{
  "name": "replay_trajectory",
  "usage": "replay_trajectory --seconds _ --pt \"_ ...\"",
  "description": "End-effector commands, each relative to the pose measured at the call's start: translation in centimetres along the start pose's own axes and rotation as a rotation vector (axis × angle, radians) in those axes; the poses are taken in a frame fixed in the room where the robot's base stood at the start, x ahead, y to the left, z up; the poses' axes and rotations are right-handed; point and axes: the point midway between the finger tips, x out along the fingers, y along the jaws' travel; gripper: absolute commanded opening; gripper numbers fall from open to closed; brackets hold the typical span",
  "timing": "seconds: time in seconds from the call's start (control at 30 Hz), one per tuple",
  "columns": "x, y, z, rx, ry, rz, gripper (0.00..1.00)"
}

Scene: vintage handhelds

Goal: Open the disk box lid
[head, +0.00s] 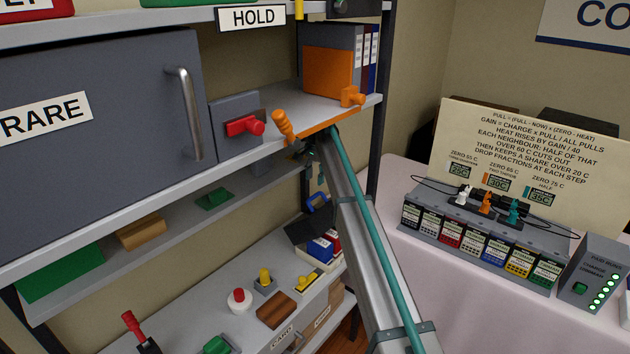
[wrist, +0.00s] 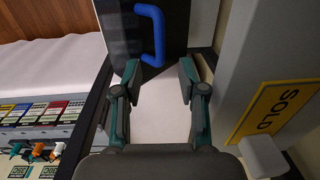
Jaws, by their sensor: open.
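The disk box (head: 312,267) is a pale box on the lower cabinet top, with blue and red disks showing in it. Its dark lid (head: 301,231) looks tilted up over the left and back of the box; I cannot tell its exact angle. A blue loop handle (head: 318,203) stands at the lid. In the wrist view the dark lid (wrist: 120,45) and the blue handle (wrist: 157,36) are at the top. My gripper (wrist: 160,82) is open and empty, with the handle just beyond its fingertips and apart from them. The head view mostly hides my gripper.
A yellow SOLD sign (wrist: 266,112) on a grey panel stands close on the right in the wrist view. Shelves (head: 255,172) overhang the box. A red-topped button (head: 240,299), yellow-handled items and a brown block (head: 276,310) share the cabinet top.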

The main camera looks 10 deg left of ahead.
Motion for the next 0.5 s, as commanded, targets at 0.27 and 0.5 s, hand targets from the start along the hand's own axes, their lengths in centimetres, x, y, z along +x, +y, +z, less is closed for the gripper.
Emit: replay_trajectory --seconds 0.27,0.5 --pt "0.5 0.8 -0.8 0.011 0.000 0.001 0.11" --pt "4.5 8.1 -2.8 0.089 -0.036 -0.041 0.00"
